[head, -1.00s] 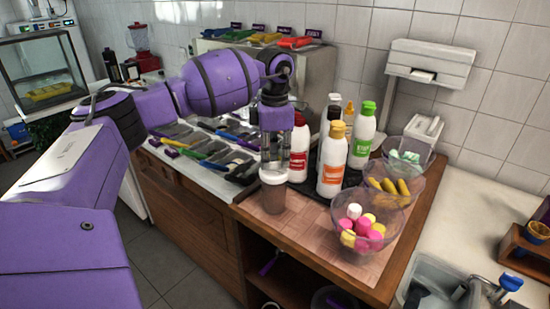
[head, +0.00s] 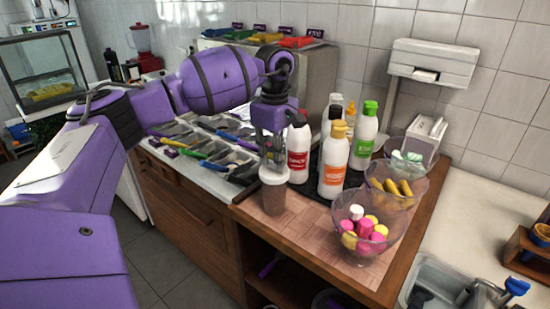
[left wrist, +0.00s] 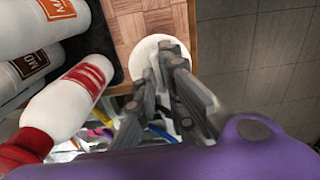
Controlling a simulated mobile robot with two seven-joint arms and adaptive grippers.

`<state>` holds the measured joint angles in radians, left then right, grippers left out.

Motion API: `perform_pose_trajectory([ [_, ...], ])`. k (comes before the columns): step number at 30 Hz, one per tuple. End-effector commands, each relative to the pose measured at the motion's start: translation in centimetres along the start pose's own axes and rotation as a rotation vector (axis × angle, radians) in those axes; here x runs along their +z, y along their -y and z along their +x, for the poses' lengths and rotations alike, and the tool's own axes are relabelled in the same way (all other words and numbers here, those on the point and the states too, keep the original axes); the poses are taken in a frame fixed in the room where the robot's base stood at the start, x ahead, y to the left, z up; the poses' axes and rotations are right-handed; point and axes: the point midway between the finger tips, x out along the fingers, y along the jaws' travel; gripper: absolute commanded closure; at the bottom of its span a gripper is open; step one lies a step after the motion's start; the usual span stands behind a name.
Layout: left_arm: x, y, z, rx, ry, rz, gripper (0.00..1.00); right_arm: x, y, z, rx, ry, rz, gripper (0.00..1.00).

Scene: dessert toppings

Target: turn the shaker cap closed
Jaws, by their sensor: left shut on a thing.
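The shaker (head: 273,196) stands upright near the left edge of the wooden counter top. It has a translucent brownish body and a white cap (head: 272,174). My left gripper (head: 272,164) comes down from above, with its fingers shut at the top of the cap. In the left wrist view the cap (left wrist: 147,46) shows as a white disc, and the fingers of my left gripper (left wrist: 168,58) lie close together over it. The fingers hide part of the cap, so how far it is turned cannot be told. My right gripper is not in view.
Several sauce bottles, among them a red-labelled one (head: 298,152) and an orange-labelled one (head: 333,165), stand close right of the shaker. Glass bowls (head: 389,240) line the counter's right side. Trays of coloured-handled tools (head: 205,150) lie to the left.

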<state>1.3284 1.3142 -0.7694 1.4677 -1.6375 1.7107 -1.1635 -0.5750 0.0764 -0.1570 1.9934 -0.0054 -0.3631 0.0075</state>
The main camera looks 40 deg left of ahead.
Motion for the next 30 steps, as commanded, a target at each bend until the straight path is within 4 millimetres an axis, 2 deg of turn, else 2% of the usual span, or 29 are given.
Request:
perform_pose_trajectory([
  [19,-0.01,0.03,0.06,-0.001,0.0,0.054,1.0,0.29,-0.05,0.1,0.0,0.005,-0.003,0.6],
  [20,-0.01,0.03,0.06,-0.001,0.0,0.054,0.9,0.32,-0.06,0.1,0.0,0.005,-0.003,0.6],
  [24,0.0,0.03,0.06,-0.001,0.0,0.054,0.72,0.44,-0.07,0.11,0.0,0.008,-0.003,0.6],
  [30,0.0,0.02,0.03,-0.001,0.0,0.053,0.72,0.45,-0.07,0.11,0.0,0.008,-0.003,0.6],
])
